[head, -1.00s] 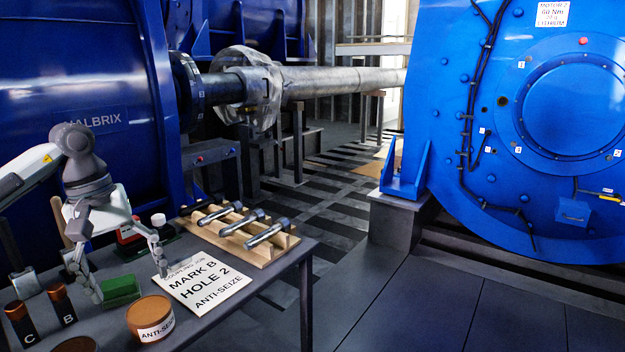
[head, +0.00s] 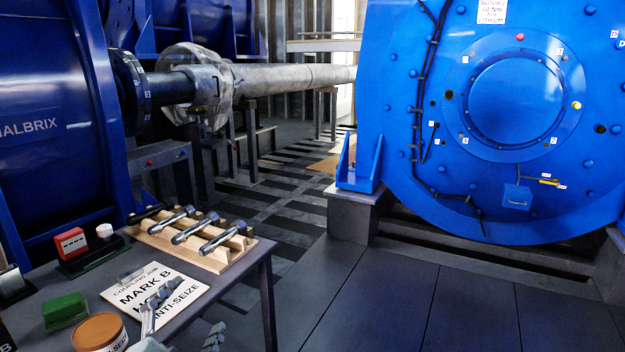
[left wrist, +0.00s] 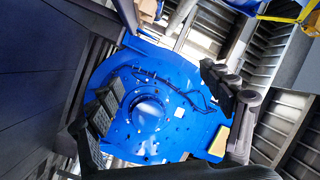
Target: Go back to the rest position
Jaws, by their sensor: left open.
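My left gripper (head: 182,322) shows at the bottom of the head view, partly cut off by the frame edge. Its grey fingers are spread, with nothing between them. One finger overlaps the white job card (head: 155,291) in the picture; I cannot tell how high the gripper is above the table. In the left wrist view the open fingers (left wrist: 165,98) frame the distant blue motor (left wrist: 178,136), with no object held. My right gripper is in neither view.
The dark table (head: 225,292) holds a wooden rack (head: 214,262) with several bolts, a green block (head: 65,310), an anti-seize tin (head: 100,331) and a red container (head: 71,243). The blue motor (head: 440,125) stands at right. Floor (head: 420,300) right of the table is clear.

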